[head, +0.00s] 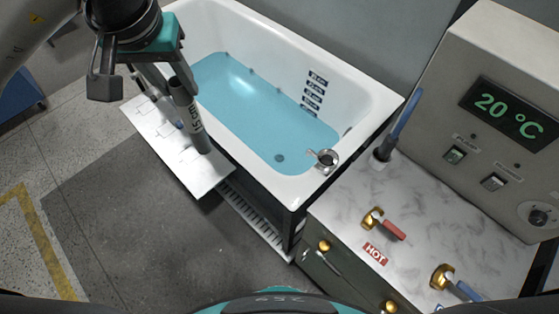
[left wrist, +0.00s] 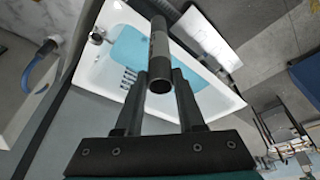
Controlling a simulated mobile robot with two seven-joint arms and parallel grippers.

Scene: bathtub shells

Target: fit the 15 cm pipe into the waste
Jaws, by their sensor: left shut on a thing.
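The grey pipe (head: 188,105) carries a "15 cm" label and is held tilted, its lower end over the white board beside the tub. My left gripper (head: 172,84) is shut on it near its upper end. In the left wrist view the pipe (left wrist: 158,50) lies between the fingers of my left gripper (left wrist: 160,90), with its open end toward the camera. A dark round waste (head: 280,158) shows under the blue water in the white bathtub (head: 361,82), to the right of the pipe and apart from it. My right gripper is not in view.
The white board (head: 207,180) runs along the tub's near side, with a grate (head: 255,222) below. A grey control box (head: 470,55) reads 20 °C. Grey floor in front is clear.

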